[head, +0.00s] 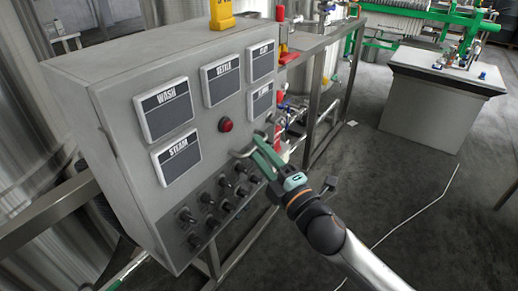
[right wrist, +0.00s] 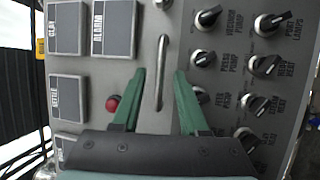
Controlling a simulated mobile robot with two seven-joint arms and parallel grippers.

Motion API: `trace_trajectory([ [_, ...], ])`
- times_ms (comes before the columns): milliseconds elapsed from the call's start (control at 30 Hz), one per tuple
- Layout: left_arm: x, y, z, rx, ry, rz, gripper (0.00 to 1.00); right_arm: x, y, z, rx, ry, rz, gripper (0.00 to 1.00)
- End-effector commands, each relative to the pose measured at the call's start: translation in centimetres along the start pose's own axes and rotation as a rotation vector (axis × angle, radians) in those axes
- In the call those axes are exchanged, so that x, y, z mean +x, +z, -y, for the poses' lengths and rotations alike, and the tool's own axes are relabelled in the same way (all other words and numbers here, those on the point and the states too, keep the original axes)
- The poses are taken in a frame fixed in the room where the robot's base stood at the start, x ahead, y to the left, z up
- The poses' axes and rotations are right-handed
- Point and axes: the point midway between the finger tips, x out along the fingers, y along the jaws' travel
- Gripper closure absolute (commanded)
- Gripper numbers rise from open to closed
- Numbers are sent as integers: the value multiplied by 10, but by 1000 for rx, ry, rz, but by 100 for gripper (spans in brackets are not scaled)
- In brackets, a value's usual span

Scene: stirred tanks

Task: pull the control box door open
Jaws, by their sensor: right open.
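The control box (head: 112,104) is a large grey cabinet on the left of the head view. Its door (head: 208,152) looks shut and carries labelled panels, a red button (head: 226,125) and rows of black knobs. A slim metal bar handle (head: 240,154) sits on the door, partly hidden by my right gripper (head: 257,147). In the right wrist view the handle (right wrist: 161,72) lies between the two green fingers of the open right gripper (right wrist: 160,74), with a gap on each side. I cannot tell how deep the fingers reach around it. My left gripper is not in view.
Black knobs (right wrist: 206,58) are close beside the fingers. A yellow item (head: 222,15) stands on top of the box. A metal frame with pipes and valves is behind it. A grey cabinet (head: 430,105) stands at the back right. The floor (head: 400,190) between is mostly open, with a thin cable.

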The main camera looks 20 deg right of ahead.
Motion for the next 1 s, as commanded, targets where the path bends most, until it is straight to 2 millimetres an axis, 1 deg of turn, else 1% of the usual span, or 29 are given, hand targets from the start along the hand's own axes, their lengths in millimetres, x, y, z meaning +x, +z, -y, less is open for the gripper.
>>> trace_trajectory([
  [100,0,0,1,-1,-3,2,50,6,0,0,0,0,0,56],
  [400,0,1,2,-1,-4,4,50,7,0,0,0,-1,-1,58],
  [767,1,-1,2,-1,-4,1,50,6,0,0,0,0,-1,98],
  [800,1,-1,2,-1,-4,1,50,6,0,0,0,0,-1,100],
  [1000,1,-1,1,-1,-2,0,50,6,0,0,0,0,-1,100],
])
